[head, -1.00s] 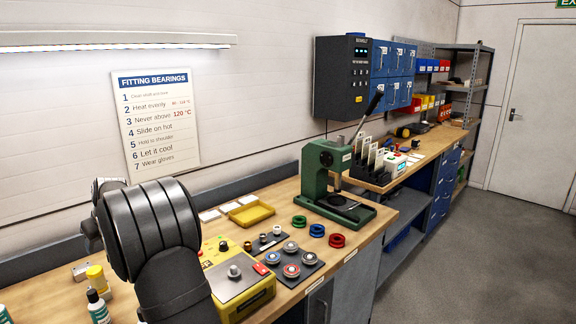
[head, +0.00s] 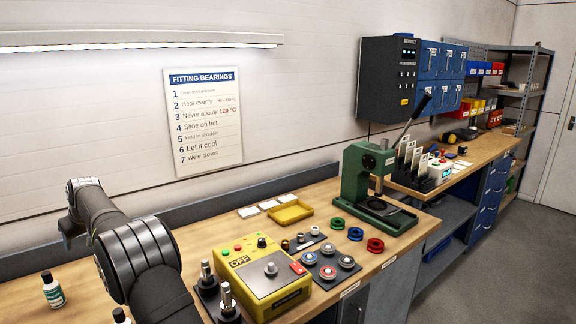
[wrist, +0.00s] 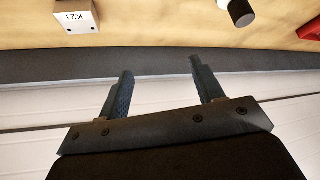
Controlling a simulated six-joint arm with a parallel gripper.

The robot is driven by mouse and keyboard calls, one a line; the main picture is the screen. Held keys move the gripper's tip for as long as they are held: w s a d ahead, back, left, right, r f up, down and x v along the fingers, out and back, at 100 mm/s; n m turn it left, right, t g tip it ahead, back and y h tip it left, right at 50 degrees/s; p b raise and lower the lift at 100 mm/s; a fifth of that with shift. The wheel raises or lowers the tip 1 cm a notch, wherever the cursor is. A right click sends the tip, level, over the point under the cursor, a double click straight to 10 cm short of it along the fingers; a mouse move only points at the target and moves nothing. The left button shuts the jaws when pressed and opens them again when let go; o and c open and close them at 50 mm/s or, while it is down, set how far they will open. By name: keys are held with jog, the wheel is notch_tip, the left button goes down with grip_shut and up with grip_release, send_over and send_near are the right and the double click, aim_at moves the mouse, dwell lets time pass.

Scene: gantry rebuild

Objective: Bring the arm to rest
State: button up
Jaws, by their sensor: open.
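My gripper (wrist: 161,65) shows in the wrist view with its two dark fingers apart and nothing between them. Beyond the fingertips are the grey ledge at the back of the bench and a strip of bench top. In the head view my arm rises from the bottom left and reaches back over the left part of the bench towards the wall. The gripper's fingers cannot be made out clearly there.
On the wooden bench (head: 120,258) are a yellow heater marked OFF (head: 258,275), metal posts (head: 227,298), a green press (head: 355,180) and a small bottle (head: 53,290).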

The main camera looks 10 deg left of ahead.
jog(key=s+a+f+n, duration=0.1)
jog(key=s+a+f, duration=0.1)
jog(key=s+a, duration=1.1)
jog(key=shift+f+n+g, duration=0.3)
jog(key=shift+g, duration=0.1)
jog(key=shift+o, duration=0.5)
jog(key=shift+a, duration=0.1)
